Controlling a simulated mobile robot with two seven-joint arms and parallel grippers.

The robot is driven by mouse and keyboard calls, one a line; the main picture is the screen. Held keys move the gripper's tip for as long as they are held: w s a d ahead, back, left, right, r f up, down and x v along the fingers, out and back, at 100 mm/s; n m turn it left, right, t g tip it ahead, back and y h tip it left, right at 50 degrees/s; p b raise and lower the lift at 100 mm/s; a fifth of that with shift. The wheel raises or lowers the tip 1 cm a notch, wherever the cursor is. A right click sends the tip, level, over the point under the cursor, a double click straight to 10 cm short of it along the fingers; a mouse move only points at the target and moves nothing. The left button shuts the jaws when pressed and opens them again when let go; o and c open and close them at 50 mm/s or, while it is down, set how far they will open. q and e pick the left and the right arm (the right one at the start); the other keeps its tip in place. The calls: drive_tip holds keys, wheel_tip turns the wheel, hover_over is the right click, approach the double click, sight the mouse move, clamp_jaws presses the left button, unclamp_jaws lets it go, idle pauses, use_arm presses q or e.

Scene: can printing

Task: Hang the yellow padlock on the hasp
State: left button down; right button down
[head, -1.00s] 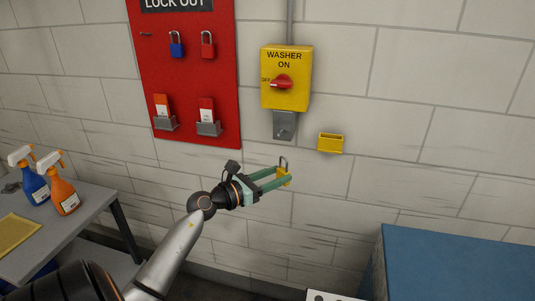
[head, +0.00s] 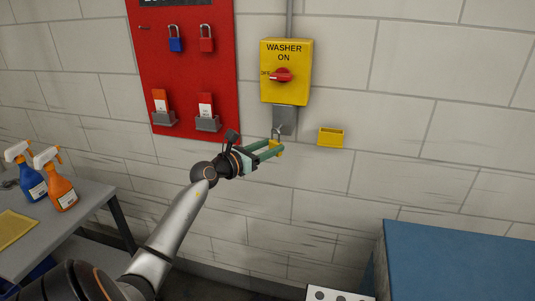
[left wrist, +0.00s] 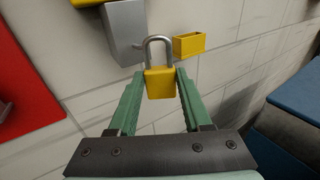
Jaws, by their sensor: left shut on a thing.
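The yellow padlock (left wrist: 160,84) is held upright between the green fingers of my left gripper (left wrist: 154,90), its grey shackle pointing up. In the head view the padlock (head: 276,146) shows small at the fingertips of my left gripper (head: 273,150), just below the grey hasp plate (head: 284,120). The hasp sits under the yellow washer switch box (head: 286,72). In the left wrist view the grey plate (left wrist: 124,30) is up and left of the shackle, with a small metal piece near the shackle's left side. I cannot tell whether they touch. My right gripper is out of view.
A small yellow open box (head: 330,137) is on the wall right of the hasp. A red lockout board (head: 188,80) with a blue and a red padlock hangs at left. A table with spray bottles (head: 62,190) is at lower left, a blue surface (head: 455,260) at lower right.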

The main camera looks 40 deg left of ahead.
use_arm(q)
drive_tip(key=shift+w+a+f+b, duration=0.1)
drive_tip(key=shift+w+a+b, duration=0.3)
drive_tip(key=shift+w+b, duration=0.25)
drive_tip(key=shift+w+a+f+b, duration=0.1)
drive_tip(key=shift+w+a+b, duration=0.25)
drive_tip(key=shift+w+b, duration=0.3)
drive_tip(key=shift+w+a+f+b, duration=0.1)
drive_tip(key=shift+w+a+b, duration=0.35)
drive_tip(key=shift+w, duration=0.25)
drive_tip(key=shift+w+a+f+b, duration=0.3)
drive_tip(key=shift+w+b, duration=0.3)
drive_tip(key=shift+b, duration=0.1)
drive_tip(key=shift+c, duration=1.3)
unclamp_jaws()
